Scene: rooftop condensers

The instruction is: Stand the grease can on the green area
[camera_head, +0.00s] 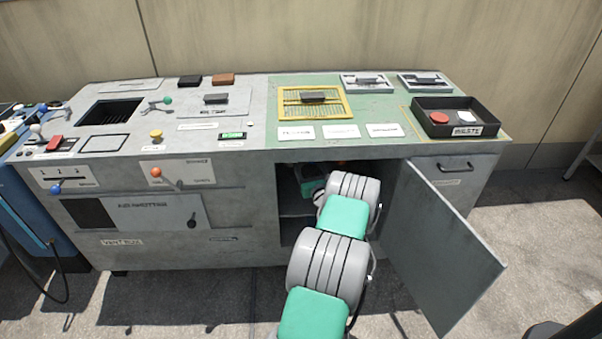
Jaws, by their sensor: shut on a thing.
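The green area (380,108) is the green-painted right part of the bench top. My grey and green arm reaches into the open cabinet (290,205) under it. My gripper is hidden inside the cabinet, behind my arm and below the bench top. I cannot make out the grease can; small dim shapes show in the cabinet opening beside my arm, too dark to name.
The cabinet door (445,245) stands open to the right of my arm. On the green top are a yellow-framed grid (345,112), white label cards (340,131), two grey fixtures (365,83) and a black waste tray (482,108). Bare green lies between them.

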